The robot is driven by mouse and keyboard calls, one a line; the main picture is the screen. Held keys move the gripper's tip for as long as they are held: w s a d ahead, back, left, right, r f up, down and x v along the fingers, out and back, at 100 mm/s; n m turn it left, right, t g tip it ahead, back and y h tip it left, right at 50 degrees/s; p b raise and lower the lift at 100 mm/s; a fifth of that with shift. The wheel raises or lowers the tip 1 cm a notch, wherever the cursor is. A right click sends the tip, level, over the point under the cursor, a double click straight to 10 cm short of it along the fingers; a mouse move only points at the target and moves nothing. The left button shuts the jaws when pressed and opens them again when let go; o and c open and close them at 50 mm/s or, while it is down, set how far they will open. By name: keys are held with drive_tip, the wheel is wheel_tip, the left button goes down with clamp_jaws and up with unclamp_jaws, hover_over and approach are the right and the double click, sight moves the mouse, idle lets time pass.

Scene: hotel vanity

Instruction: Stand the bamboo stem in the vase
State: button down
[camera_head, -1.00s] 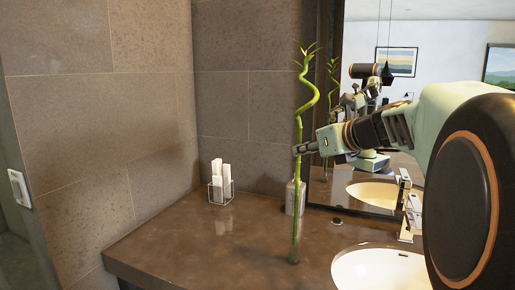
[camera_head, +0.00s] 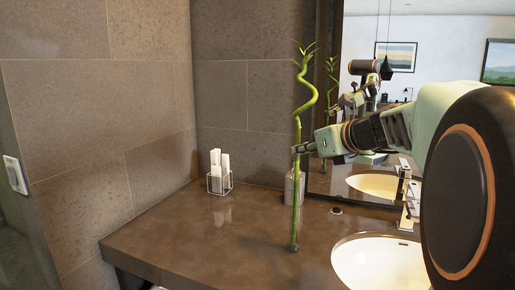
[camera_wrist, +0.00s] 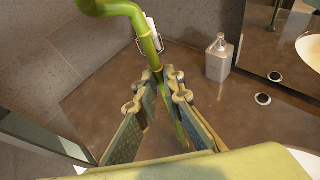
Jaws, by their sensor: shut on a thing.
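The bamboo stem (camera_head: 297,125) is green, with a spiral upper part and leaves at its tip. It stands nearly upright in the head view. My gripper (camera_head: 304,148) is shut on it below the spiral. In the wrist view my fingers (camera_wrist: 157,92) close around the stem (camera_wrist: 148,42), which rises away from them at a tilt. The stem's foot shows low in the head view against the counter, with a dark patch around it. I cannot tell whether it touches the counter. I cannot make out a vase for certain in either view.
A grey pump bottle (camera_wrist: 219,58) stands behind the stem near the mirror. A wire holder (camera_head: 219,182) with white rolls is at the back left. The sink (camera_head: 378,265) and tap (camera_head: 410,205) are at right. A dark ring (camera_head: 336,210) is set in the counter (camera_head: 190,235).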

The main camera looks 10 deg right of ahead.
drive_tip(key=shift+f, duration=0.2)
drive_tip(key=c, duration=2)
unclamp_jaws()
drive_tip(key=shift+o, duration=0.2)
